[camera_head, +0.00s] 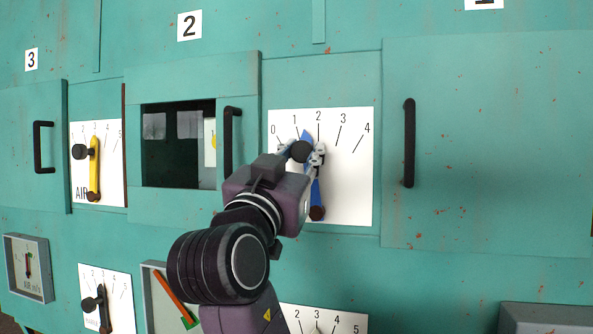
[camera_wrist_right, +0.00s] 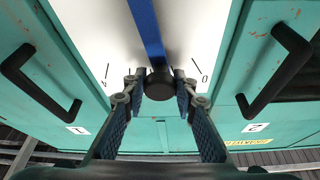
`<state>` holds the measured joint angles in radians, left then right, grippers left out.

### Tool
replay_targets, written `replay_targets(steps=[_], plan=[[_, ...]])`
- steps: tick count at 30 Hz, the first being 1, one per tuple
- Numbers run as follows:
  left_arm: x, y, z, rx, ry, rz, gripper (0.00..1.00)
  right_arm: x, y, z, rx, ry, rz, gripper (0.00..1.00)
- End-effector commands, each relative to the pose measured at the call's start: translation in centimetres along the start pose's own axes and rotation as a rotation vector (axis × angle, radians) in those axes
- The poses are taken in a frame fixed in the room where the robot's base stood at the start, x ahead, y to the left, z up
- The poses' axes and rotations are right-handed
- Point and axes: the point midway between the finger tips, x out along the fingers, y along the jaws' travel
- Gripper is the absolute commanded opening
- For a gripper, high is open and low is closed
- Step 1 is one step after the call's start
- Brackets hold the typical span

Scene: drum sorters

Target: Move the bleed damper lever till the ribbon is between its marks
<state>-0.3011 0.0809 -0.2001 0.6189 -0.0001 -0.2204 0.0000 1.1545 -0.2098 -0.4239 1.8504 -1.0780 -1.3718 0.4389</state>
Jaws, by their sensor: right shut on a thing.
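A blue lever (camera_head: 315,190) with a black knob (camera_head: 300,151) stands on a white plate (camera_head: 350,195) numbered 0 to 4. It tilts left from its lower pivot, its tip between 1 and 2. My right gripper (camera_head: 310,156) is shut on the knob; the wrist view shows the knob (camera_wrist_right: 160,84) between the fingers. Any name on this plate is hidden by my arm. An orange ribbon-like strip (camera_head: 172,292) slants in a grey box (camera_head: 150,292) at lower left, with green at its lower end. My arm hides part of that box. My left gripper is not in view.
A yellow lever (camera_head: 94,172) is on a plate to the left, and a dark lever (camera_head: 103,306) is below it. Black door handles (camera_head: 408,142) and (camera_head: 228,140) stick out on both sides of the blue lever. A small gauge (camera_head: 28,265) is at far left.

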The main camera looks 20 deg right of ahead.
Motion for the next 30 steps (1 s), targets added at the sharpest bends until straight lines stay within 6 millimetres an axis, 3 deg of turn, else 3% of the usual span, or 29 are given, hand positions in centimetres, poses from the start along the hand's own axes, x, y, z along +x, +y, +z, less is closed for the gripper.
replay_targets(steps=[10, 11, 15, 24, 30], plan=[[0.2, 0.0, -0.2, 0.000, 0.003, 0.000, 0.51, 0.0, 0.1, -0.1, 0.012, -0.001, 0.004, 0.00], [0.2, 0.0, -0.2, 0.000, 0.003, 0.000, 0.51, 0.0, 0.1, -0.1, 0.012, -0.001, 0.004, 0.28], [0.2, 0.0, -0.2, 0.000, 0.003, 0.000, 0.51, 0.0, 0.1, -0.1, 0.011, -0.001, 0.004, 0.43], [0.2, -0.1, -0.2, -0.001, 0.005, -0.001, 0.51, -0.2, 0.1, 0.0, 0.010, -0.001, 0.003, 0.44], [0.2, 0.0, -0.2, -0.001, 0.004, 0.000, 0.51, -2.7, 0.0, 0.1, 0.013, -0.004, 0.001, 0.44]])
